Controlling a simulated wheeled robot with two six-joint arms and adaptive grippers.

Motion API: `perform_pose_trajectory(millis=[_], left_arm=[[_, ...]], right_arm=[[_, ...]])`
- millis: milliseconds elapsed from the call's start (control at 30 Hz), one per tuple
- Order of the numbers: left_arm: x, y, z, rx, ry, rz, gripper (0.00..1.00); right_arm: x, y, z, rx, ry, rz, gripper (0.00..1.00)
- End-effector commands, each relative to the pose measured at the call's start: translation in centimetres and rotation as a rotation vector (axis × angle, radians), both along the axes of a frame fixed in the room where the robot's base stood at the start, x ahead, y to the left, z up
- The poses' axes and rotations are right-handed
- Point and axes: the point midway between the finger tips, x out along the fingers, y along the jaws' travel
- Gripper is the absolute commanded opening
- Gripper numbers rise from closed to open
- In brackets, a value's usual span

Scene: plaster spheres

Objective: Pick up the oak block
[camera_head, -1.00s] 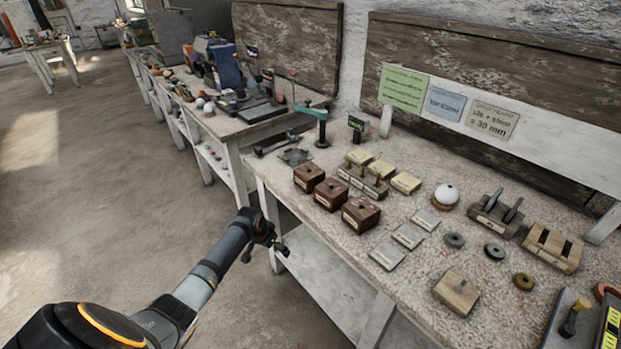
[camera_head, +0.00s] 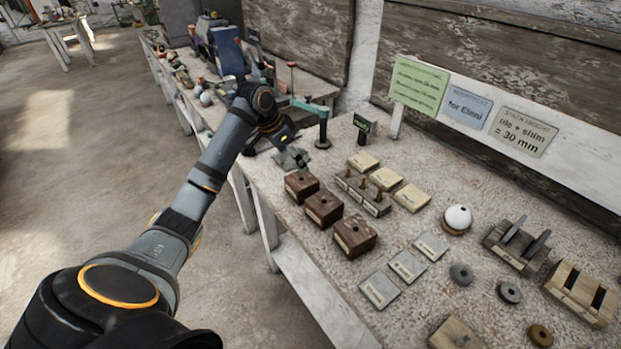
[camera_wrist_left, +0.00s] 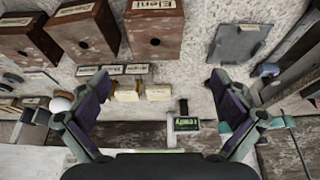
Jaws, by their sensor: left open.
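A light wooden block (camera_head: 455,333), the likeliest oak block, sits at the bottom edge of the head view, partly cut off; its label is unreadable. A slotted light wooden block (camera_head: 580,292) lies at the right. My left gripper (camera_head: 287,142) is over the far left end of the bench, well away from both, near a grey plate (camera_head: 291,159). In the left wrist view the gripper (camera_wrist_left: 160,92) is open with nothing between its fingers. Neither light block can be made out clearly there. My right gripper is not in view.
Three dark wooden boxes (camera_head: 323,207) stand near the bench's front edge; one is labelled Eleni (camera_wrist_left: 153,30). Behind them are pale tiles (camera_head: 411,197) and a weight rack (camera_head: 362,192).

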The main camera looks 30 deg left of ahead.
Motion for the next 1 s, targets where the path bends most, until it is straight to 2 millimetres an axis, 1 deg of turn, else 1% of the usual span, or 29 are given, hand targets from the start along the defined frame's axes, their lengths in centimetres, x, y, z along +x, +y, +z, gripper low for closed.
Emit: perform_pose_trajectory(millis=[67,200,300,400,467,567,600,667,733,800,900,1000], left_arm=[[0.1,-0.1,-0.4,-0.001,0.001,0.001,1.00],[0.9,-0.6,-2.6,-0.005,0.003,0.000,1.00],[1.4,-0.8,-4.1,-0.004,0.002,0.000,1.00],[1.7,-0.8,-4.8,-0.002,0.001,0.001,1.00],[1.8,-0.8,-5.0,-0.001,-0.001,0.002,1.00],[1.8,-0.9,-5.4,-0.002,0.001,0.001,1.00],[1.8,-1.0,-5.8,-0.003,0.003,0.002,1.00],[1.8,-1.2,-6.9,-0.002,0.004,0.001,1.00],[1.9,-1.4,-8.1,-0.004,0.004,0.001,1.00],[2.4,-1.5,-9.2,-0.003,0.001,0.002,1.00],[2.7,-1.6,-10.0,-0.002,0.001,0.001,1.00],[2.8,-1.6,-10.1,0.000,-0.001,0.001,1.00]], right_arm=[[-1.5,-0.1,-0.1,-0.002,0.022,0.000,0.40],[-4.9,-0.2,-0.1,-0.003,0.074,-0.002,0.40],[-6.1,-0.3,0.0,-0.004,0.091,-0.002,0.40],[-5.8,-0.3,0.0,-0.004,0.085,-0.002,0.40],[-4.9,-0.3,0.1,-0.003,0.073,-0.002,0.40],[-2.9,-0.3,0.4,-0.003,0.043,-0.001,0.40],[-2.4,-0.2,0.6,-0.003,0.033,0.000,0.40],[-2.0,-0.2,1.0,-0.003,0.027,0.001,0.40],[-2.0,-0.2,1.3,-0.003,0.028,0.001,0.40],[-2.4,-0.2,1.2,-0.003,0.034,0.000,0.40],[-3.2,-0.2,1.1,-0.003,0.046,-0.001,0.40],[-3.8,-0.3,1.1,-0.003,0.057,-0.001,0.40]])
